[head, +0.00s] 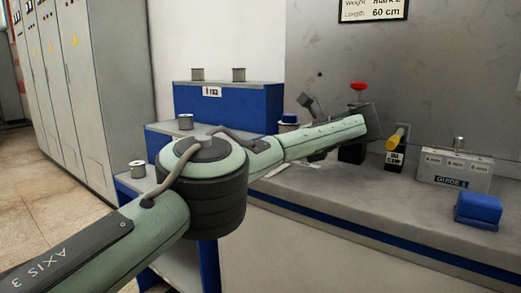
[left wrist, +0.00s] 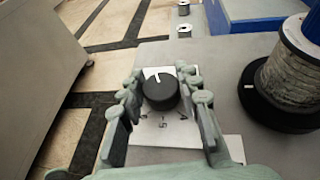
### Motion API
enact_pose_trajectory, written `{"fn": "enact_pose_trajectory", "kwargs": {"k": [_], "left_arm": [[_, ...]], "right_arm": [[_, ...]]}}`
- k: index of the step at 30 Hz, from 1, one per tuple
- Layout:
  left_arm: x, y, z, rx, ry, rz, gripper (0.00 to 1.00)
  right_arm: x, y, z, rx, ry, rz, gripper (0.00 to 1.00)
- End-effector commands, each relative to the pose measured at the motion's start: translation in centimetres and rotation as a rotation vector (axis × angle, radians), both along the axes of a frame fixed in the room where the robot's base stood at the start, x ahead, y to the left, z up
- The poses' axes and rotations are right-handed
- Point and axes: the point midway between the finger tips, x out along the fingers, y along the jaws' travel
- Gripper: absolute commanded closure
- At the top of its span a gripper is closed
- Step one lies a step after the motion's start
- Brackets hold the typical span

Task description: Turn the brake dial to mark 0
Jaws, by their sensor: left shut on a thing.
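The brake dial (left wrist: 160,92) is a round black knob with a white pointer line on top, in the left wrist view. The pointer aims up the picture, slightly left. The dial sits on a white plate (left wrist: 163,138) with printed marks; a 5-like figure shows below the knob, and other marks are partly hidden. My left gripper (left wrist: 160,95) has its fingers on both sides of the dial and is shut on it. In the head view my left arm hides the dial, and the gripper cannot be made out clearly. My right gripper is in neither view.
A wound spool (left wrist: 290,62) on a black base stands right of the dial. In the head view, the bench holds a red-topped knob (head: 358,87), a yellow-handled clamp (head: 398,138), a guide block (head: 454,169) and a blue block (head: 478,209). Blue steps (head: 228,105) carry small spools.

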Motion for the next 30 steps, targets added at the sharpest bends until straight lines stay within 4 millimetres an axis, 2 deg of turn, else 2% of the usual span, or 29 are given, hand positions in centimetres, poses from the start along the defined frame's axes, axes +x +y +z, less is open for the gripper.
{"fn": "enact_pose_trajectory", "kwargs": {"k": [12, 13, 17, 30], "left_arm": [[-0.12, 0.03, -0.37, -0.001, 0.009, 0.005, 0.96], [-0.13, 0.03, -0.37, -0.001, 0.009, 0.005, 0.64], [-0.09, 0.02, -0.27, -0.002, 0.006, 0.003, 0.48], [-0.02, 0.0, -0.08, 0.0, 0.002, 0.001, 0.45]], "right_arm": [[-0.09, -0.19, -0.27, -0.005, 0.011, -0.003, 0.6], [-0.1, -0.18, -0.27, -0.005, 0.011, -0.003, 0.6], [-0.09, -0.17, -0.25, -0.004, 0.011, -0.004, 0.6], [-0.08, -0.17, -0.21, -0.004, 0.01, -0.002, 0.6]]}}
